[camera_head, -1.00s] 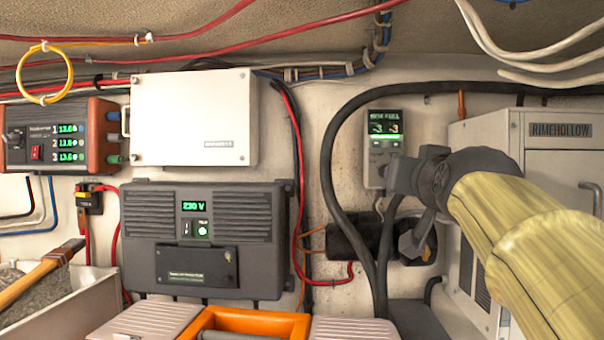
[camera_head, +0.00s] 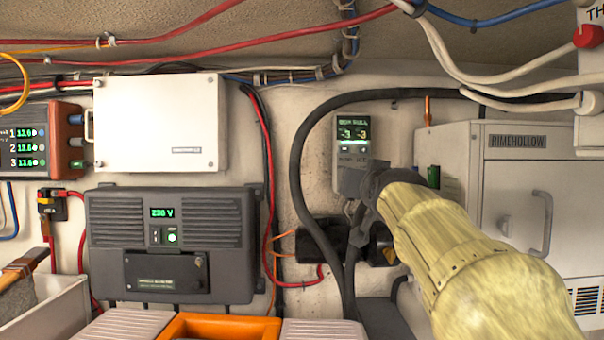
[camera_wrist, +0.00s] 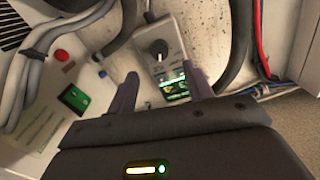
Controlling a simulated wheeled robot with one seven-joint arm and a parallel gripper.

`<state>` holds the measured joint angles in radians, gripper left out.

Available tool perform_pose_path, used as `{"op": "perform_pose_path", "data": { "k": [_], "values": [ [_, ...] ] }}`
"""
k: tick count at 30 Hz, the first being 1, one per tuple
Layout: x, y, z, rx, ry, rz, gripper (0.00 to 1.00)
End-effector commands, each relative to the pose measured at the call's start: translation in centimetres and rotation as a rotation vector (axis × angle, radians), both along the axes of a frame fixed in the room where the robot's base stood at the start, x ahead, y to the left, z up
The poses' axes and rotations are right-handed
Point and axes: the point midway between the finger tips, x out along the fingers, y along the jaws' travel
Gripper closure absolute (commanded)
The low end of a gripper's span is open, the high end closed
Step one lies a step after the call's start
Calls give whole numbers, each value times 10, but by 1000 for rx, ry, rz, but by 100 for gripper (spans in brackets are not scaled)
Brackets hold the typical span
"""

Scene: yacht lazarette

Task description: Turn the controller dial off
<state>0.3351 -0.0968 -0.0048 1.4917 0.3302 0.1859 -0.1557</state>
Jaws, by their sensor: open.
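The controller (camera_head: 352,132) is a small grey box on the back wall with a lit green display. Its lower part is hidden behind my gripper in the head view. In the wrist view the controller (camera_wrist: 172,62) appears turned over, with its black round dial (camera_wrist: 159,50) above the lit screen. My gripper (camera_wrist: 160,72) is open and empty, with one dark finger on each side of the controller in the picture. The dial shows beyond the fingertips, apparently not touched. In the head view my gripper (camera_head: 352,205) is just below the controller's display.
A thick black hose (camera_head: 300,175) arches around the controller. The Rimehollow cabinet (camera_head: 510,200) stands close on the right. An orange-trimmed case (camera_head: 220,327) lies below.

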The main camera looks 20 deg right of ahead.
Motion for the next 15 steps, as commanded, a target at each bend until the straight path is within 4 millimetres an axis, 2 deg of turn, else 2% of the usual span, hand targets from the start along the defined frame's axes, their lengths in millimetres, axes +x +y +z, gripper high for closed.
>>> {"op": "perform_pose_path", "data": {
  "k": [9,15],
  "values": [
    [53,-15,2,1,2,-1,49],
    [70,-20,1,-1,0,0,49]
  ]
}}
